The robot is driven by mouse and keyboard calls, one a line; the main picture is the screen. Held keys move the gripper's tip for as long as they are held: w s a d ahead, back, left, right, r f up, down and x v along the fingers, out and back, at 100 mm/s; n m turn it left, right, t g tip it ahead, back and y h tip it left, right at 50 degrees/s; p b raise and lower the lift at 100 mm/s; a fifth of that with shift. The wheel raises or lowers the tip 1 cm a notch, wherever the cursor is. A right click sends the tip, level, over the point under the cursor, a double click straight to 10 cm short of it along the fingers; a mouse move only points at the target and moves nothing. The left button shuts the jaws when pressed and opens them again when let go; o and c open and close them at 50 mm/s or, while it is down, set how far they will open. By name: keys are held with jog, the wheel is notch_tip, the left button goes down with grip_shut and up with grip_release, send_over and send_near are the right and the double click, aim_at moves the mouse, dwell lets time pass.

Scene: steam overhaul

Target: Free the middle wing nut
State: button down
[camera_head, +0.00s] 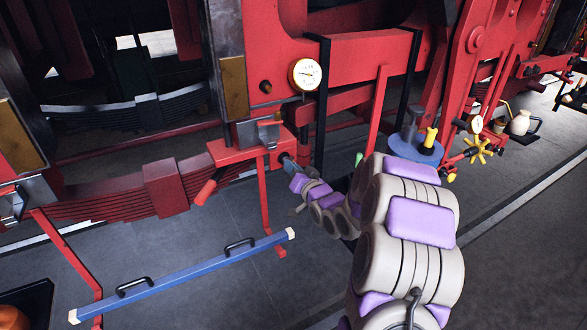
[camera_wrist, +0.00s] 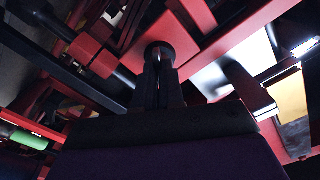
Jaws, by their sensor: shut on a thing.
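My gripper (camera_head: 284,160) reaches in from the right, against the end of a red bracket box (camera_head: 238,148) below the pressure gauge. In the wrist view, the two dark fingers of my gripper (camera_wrist: 160,72) are close together. They are shut on a small dark round part (camera_wrist: 159,47) on the red frame, which seems to be the middle wing nut. Its wings are hidden between the fingers, and I cannot tell how far it is turned. In the head view the nut is hidden by my gripper.
A round gauge (camera_head: 305,74) is above my gripper. A blue bar with two black handles (camera_head: 190,273) stretches across the lower left. A blue round tray (camera_head: 414,149) with a yellow item is to the right. Red posts stand close by. Grey floor (camera_head: 480,255) is clear at right.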

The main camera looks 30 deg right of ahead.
jog(key=shift+f+n+b, duration=0.15)
jog(key=shift+n+b, duration=0.4)
jog(key=shift+n, duration=1.95)
jog(key=shift+f+n+b, duration=0.1)
jog(key=shift+n+b, duration=0.45)
jog(key=shift+n, duration=1.95)
jog(key=shift+r, duration=0.1)
jog(key=c, duration=1.4)
grip_release()
jog(key=shift+w, duration=0.2)
jog(key=shift+o, duration=0.7)
jog(key=shift+s, duration=0.1)
